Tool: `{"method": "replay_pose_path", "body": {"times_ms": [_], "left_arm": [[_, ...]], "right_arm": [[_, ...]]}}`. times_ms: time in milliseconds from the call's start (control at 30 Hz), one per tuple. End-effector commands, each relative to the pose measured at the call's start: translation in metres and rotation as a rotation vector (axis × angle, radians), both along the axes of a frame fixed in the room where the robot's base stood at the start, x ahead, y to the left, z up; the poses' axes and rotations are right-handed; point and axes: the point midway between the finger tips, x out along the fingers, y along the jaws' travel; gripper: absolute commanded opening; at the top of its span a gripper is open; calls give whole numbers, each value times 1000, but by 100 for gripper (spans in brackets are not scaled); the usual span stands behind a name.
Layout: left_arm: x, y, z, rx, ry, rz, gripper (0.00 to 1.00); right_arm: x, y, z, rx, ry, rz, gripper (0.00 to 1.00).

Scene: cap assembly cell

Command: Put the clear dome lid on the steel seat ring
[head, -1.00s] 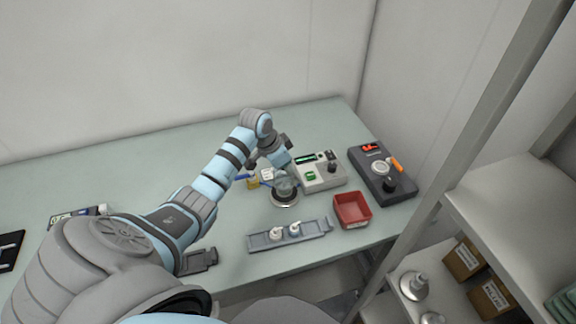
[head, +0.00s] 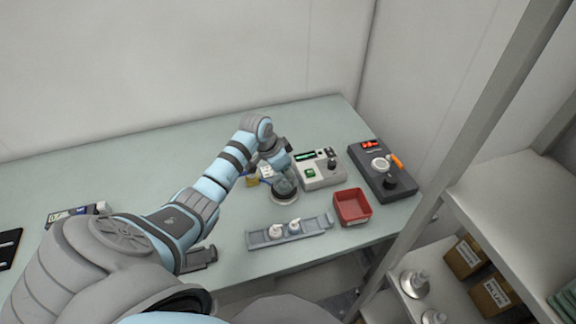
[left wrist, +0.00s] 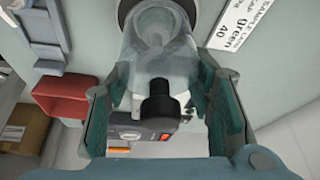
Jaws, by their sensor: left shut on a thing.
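The clear dome lid (head: 285,187) is between the fingers of my left gripper (head: 283,176), which is shut on it. In the left wrist view the see-through lid (left wrist: 160,50) fills the space between the green finger pads of the gripper (left wrist: 162,95). The steel seat ring (head: 285,199) is on the bench directly below the lid, partly covered by it. Its edge also shows at the top of the left wrist view (left wrist: 206,14). I cannot tell whether lid and ring touch. My right gripper is not in view.
A beige device (head: 318,179) stands close right of the ring. A dark device with a red display (head: 366,163) is farther right. A red bin (head: 352,207) and a grey tray (head: 262,238) with two white parts are nearer the front. The bench's left part is mostly clear.

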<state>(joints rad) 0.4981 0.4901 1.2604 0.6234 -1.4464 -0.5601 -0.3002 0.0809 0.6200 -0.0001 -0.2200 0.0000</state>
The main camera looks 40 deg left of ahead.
Motion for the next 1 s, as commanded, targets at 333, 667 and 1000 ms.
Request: {"method": "replay_pose_path", "body": {"times_ms": [333,667,1000], "left_arm": [[0,0,-1,1,-1,-1,20],[1,0,-9,1,-1,-1,20],[1,0,-9,1,-1,-1,20]], "right_arm": [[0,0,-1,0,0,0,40],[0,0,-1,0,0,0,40],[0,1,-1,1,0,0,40]]}}
